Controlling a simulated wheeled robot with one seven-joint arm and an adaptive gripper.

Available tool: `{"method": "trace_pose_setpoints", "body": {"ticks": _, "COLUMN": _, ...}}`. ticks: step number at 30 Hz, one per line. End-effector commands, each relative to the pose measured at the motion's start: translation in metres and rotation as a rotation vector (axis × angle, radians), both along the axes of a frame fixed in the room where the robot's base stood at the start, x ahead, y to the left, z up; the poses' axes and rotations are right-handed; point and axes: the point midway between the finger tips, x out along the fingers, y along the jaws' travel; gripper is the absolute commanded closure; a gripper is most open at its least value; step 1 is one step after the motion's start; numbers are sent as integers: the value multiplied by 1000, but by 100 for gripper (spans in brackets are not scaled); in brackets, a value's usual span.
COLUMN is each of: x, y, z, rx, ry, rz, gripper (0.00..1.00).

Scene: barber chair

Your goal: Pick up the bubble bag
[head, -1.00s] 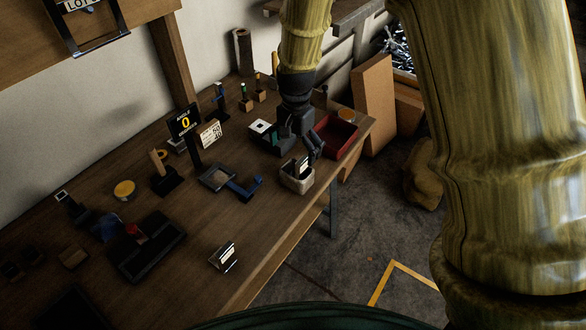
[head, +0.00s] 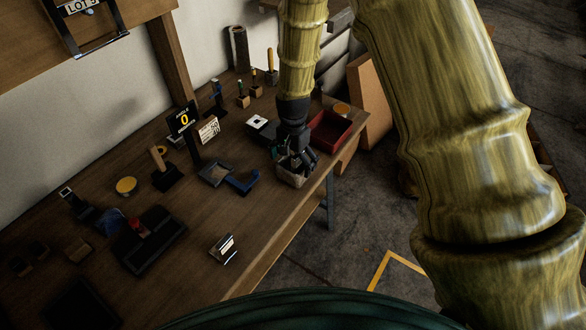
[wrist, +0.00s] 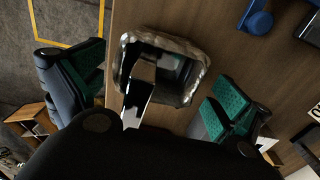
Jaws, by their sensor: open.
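The bubble bag appears to be the pale, wrinkled, box-shaped thing near the table's front edge, low in the head view (head: 292,180). In the wrist view the bag (wrist: 193,88) has a crumpled rim, a dark inside and a black-and-white piece at its left. My gripper (head: 295,162) is right above it in the head view and hides part of it. In the wrist view my gripper (wrist: 155,92) is open, with one green-padded finger on each side of the bag. I see no clear contact, and the fingertips' height against it is hard to tell.
A red tray (head: 330,132) stands behind the bag, near the table's right end. A blue bracket-like thing (head: 243,182) lies to its left. A small card holder (head: 224,248) stands nearer on the table. The table edge (head: 292,218) is close on the right, with open floor beyond.

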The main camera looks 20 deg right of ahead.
Motion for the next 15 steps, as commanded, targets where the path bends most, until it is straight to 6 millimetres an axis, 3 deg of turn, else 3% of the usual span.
{"method": "trace_pose_setpoints", "body": {"ticks": 6, "x": 0, "y": 0, "z": -13, "rx": -1, "ry": -1, "rz": 0, "gripper": 0}}
{"method": "trace_pose_setpoints", "body": {"ticks": 14, "x": 0, "y": 0, "z": -14, "rx": -1, "ry": -2, "rz": 0, "gripper": 0}}
{"method": "trace_pose_setpoints", "body": {"ticks": 15, "x": 0, "y": 0, "z": -14, "rx": -1, "ry": -2, "rz": 0, "gripper": 6}}
